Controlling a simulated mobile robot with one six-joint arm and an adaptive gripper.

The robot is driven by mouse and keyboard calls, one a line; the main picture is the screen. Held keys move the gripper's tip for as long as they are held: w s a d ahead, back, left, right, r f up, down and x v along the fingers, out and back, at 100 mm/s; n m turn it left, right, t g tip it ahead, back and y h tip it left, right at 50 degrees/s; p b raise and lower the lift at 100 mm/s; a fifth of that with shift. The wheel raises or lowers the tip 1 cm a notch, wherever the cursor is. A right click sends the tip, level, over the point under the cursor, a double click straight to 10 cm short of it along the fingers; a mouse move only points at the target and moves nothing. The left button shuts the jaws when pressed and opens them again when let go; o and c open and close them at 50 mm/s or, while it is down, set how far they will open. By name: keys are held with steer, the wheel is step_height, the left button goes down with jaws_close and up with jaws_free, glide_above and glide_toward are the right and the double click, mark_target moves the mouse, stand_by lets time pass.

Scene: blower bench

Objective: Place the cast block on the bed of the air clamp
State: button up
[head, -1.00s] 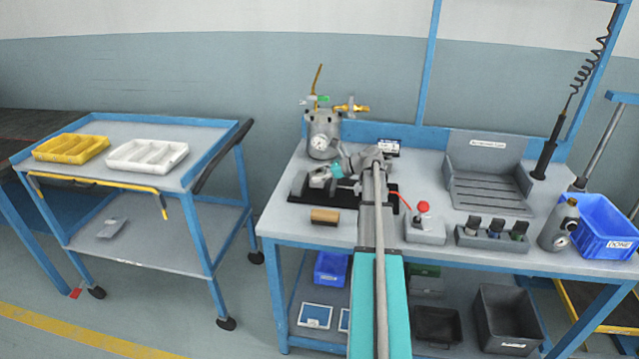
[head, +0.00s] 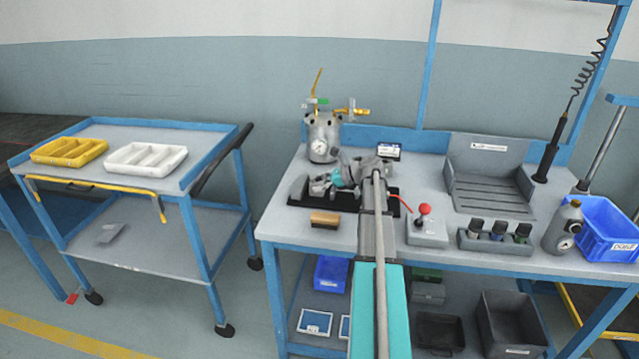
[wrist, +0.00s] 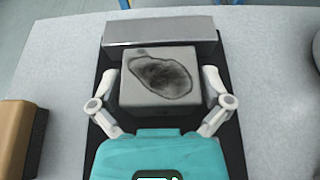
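The cast block (wrist: 160,82), a grey cube with a dark stained patch on top, sits between my gripper's two fingers in the wrist view. My gripper (wrist: 161,80) is shut on it, one finger against each side. The block is over the black base of the air clamp (wrist: 228,140), in front of its grey jaw (wrist: 160,32). I cannot tell whether its hidden underside touches the bed. In the head view my gripper (head: 327,181) is at the clamp (head: 297,192), and my arm hides the clamp's right part.
A brown-topped block (head: 325,219) lies just in front of the clamp, and shows at left in the wrist view (wrist: 14,140). A pressure pot with gauge (head: 322,140) stands behind. Bare bench lies left of the clamp.

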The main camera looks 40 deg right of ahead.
mark_target(325, 180)
steer(key=shift+r, duration=0.15)
steer(key=shift+s+d+r+p, duration=0.15)
steer(key=shift+p, duration=0.15)
steer(key=shift+p+v, duration=1.3)
steer(key=shift+v, duration=2.2)
